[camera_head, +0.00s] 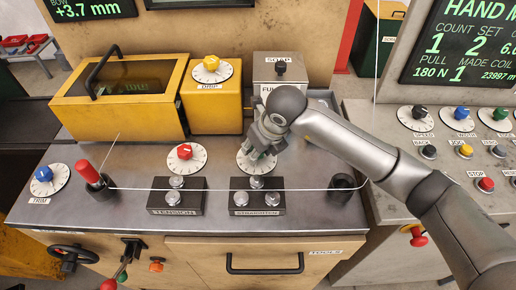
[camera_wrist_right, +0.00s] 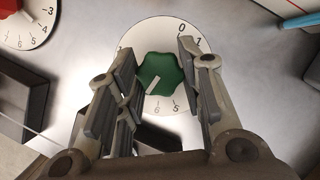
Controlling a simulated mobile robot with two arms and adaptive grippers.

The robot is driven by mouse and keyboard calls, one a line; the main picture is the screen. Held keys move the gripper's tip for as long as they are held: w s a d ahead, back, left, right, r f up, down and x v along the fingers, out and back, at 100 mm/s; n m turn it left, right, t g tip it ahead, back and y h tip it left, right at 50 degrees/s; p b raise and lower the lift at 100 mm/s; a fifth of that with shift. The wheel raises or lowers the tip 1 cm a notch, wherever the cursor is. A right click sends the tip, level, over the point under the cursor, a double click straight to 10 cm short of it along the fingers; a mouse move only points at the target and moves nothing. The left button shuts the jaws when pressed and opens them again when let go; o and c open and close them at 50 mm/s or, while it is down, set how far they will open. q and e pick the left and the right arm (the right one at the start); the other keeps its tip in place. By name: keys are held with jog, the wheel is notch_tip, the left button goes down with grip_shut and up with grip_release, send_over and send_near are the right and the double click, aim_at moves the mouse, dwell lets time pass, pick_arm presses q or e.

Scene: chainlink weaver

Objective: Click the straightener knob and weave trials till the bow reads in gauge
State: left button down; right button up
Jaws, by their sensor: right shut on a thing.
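The green straightener knob (camera_wrist_right: 160,80) sits on a white numbered dial (camera_wrist_right: 152,30), its white pointer line aimed down and left in the right wrist view. My right gripper (camera_wrist_right: 158,85) has its fingers on either side of the knob and is shut on it. In the head view my right gripper (camera_head: 262,148) hides most of the knob and part of its dial (camera_head: 243,163). The straightener roller block (camera_head: 257,196) stands in front, with a pale wire (camera_head: 215,189) running across it. The bow display (camera_head: 90,9) reads +3.7 mm. My left gripper is out of view.
A red tension knob (camera_head: 185,151) and its roller block (camera_head: 176,196) are to the left. Behind stand a yellow machine (camera_head: 155,113) and a yellow drip box (camera_head: 212,95). A control console (camera_head: 380,150) with knobs and buttons is at right.

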jog(key=o, duration=1)
jog(key=v, duration=1.2)
